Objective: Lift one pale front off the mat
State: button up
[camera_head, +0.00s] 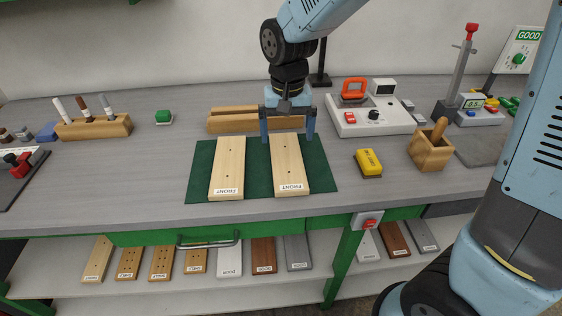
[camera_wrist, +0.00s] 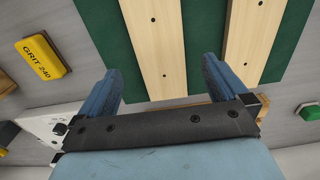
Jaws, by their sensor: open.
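Two pale fronts lie flat side by side on the green mat (camera_head: 199,163), each with a FRONT label at its near end. They are the left front (camera_head: 228,165) and the right front (camera_head: 289,160). In the wrist view the right front (camera_wrist: 155,45) is at left of centre and the left front (camera_wrist: 254,40) is to its right.
Wooden rails (camera_head: 235,122) lie behind the mat. A yellow grit block (camera_head: 368,162) and a wooden box (camera_head: 430,152) stand to the right, with a white machine (camera_head: 385,120) behind. A green block (camera_head: 164,117) is at left.

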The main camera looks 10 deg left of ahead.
aim_at(287, 159)
jog(key=shift+w+f, duration=0.15)
jog(key=shift+f, duration=1.95)
jog(key=shift+w+f, duration=0.1)
jog(key=shift+f, duration=1.95)
jog(key=shift+c, duration=0.2)
jog(key=c, duration=1)
jog(key=shift+r, duration=0.15)
